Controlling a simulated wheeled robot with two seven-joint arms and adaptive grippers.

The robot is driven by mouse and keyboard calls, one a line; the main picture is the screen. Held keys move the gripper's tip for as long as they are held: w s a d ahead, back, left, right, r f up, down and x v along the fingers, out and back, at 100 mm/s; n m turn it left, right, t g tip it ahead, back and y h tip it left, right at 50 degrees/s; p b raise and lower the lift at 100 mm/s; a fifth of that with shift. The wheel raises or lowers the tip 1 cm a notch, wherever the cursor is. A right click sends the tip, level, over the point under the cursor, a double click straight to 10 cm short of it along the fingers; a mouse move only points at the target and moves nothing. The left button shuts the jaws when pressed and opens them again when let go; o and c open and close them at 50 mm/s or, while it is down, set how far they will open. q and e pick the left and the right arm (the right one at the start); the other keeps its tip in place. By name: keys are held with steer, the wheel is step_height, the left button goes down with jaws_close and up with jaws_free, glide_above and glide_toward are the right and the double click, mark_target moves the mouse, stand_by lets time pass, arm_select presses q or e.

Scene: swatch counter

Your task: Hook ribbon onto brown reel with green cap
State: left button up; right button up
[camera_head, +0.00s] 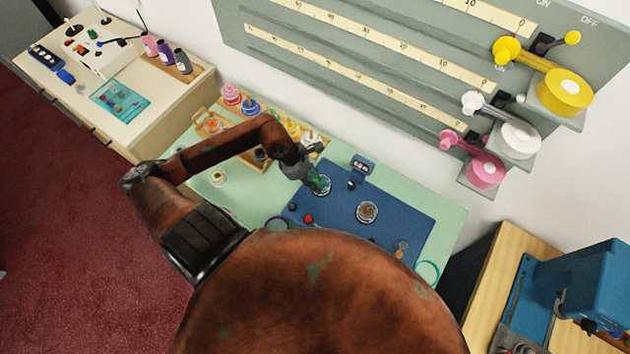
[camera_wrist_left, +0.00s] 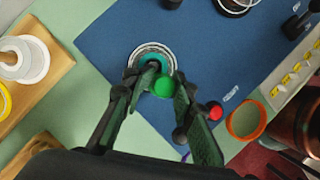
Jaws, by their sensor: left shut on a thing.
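My left gripper (camera_head: 318,185) reaches over the blue mat (camera_head: 340,235) from the left. In the left wrist view its fingers (camera_wrist_left: 157,88) are closed in around a small round green cap (camera_wrist_left: 165,87), held over a pale-rimmed round piece with a teal inside (camera_wrist_left: 152,58). The exact contact is hard to see. In the head view this teal piece (camera_head: 323,190) is partly covered by the gripper. A round reel with a brownish inside (camera_head: 367,212) lies apart, to its right on the mat. I cannot make out a loose ribbon end. My right gripper is out of view.
A red cap (camera_head: 308,218) and a dark one lie on the mat's left part. A small dark blue block (camera_head: 363,165) stands at the mat's back edge. Wooden trays of reels (camera_head: 255,150) are behind my arm. A grey wall board with rulers (camera_head: 400,60) rises behind.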

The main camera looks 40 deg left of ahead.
arm_select(q)
steer(key=shift+s+f, duration=0.5)
steer(key=shift+w+r+p, duration=0.1)
steer(key=shift+r+p, duration=0.55)
steer(key=shift+r, duration=0.25)
jaws_close()
steer(key=shift+w+r+p, duration=0.2)
steer(key=shift+r+p, duration=0.7)
steer(key=shift+r, duration=0.9)
